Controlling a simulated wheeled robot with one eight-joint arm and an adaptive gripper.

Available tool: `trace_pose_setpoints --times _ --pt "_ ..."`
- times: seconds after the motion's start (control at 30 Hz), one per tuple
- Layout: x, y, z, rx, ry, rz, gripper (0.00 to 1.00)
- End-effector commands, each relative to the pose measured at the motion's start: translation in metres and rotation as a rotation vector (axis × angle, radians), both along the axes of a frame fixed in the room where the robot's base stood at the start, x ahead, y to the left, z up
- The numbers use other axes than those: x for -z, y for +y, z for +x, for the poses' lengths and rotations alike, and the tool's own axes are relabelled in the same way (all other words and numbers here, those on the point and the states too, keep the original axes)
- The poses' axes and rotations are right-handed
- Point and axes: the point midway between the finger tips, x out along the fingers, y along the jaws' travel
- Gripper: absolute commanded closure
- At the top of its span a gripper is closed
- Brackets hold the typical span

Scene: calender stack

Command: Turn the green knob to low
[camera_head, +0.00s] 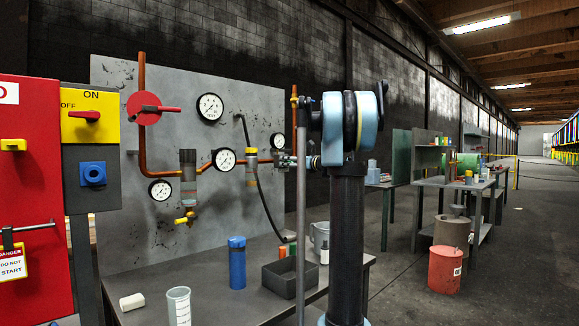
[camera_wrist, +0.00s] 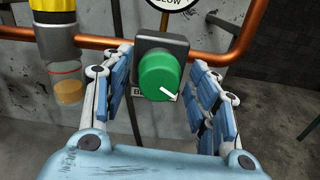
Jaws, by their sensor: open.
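The green knob (camera_wrist: 160,76) is a round dial on a dark box, in the middle of the wrist view. Its white pointer line slants toward the lower right. A white label (camera_wrist: 137,93) below the knob is mostly hidden. My gripper (camera_wrist: 163,68) is open, with its blue-padded fingers on the left and right of the knob. I see no clear contact between fingers and knob. In the head view my gripper (camera_head: 290,160) is at the panel's right edge, and I cannot make out the green knob there.
A copper pipe (camera_wrist: 90,42) runs behind the knob. A yellow-topped filter (camera_wrist: 57,40) is left of the fingers, and a round gauge (camera_wrist: 172,3) is just above. Below in the head view, the bench (camera_head: 215,300) holds a blue bottle (camera_head: 237,262) and a grey bin (camera_head: 290,279).

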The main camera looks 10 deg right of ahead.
Motion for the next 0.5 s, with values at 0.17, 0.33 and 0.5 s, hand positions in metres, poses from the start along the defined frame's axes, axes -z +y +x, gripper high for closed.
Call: trace_pose_setpoints --times 0.17,0.33,0.5 --pt "0.0 0.0028 0.0043 0.001 0.0 0.0 0.46" --pt "0.0 0.0028 0.0042 0.001 0.0 0.0 0.46" --pt "0.0 0.0027 0.004 0.001 0.0 0.0 0.75"
